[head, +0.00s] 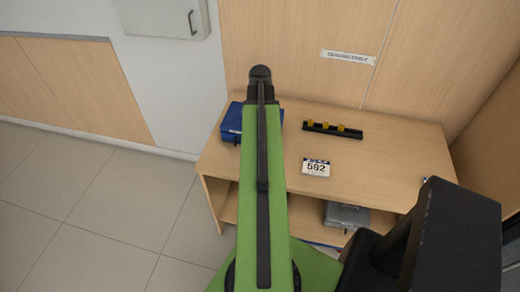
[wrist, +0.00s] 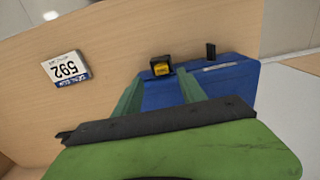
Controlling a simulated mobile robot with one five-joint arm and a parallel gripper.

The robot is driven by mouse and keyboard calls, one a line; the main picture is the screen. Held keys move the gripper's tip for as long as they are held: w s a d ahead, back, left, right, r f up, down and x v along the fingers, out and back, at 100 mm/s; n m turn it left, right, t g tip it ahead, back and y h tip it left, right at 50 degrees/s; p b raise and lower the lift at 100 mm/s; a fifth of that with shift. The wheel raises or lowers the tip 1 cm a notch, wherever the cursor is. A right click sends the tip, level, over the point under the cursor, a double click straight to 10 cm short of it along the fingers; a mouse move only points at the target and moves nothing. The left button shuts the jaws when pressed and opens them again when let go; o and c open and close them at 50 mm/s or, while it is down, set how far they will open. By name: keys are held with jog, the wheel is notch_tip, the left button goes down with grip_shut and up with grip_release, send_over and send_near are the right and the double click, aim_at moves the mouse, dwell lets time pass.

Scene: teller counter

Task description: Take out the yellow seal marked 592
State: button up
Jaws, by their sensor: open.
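A blue box (head: 232,122) stands at the counter's left end, partly hidden by my green arm in the head view. In the wrist view the blue box (wrist: 215,83) lies just beyond my gripper (wrist: 159,76), which is open with its two green fingers pointing at it. A small black and yellow piece (wrist: 161,67) shows at the box's edge, between the fingertips and not gripped; any marking on it is too small to read. A white card (head: 316,168) reads 592.
The wooden counter (head: 385,165) is bare around the card and rack. A small black upright piece (wrist: 211,50) is beside the box. A grey case (head: 346,215) lies on the shelf below. The wall stands close behind the counter.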

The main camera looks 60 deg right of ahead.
jog(key=shift+f, duration=0.15)
jog(key=f+b, duration=0.5)
jog(key=shift+w+a+f, duration=0.15)
jog(key=shift+w+f, duration=0.05)
jog(key=shift+r, duration=0.2)
grip_shut()
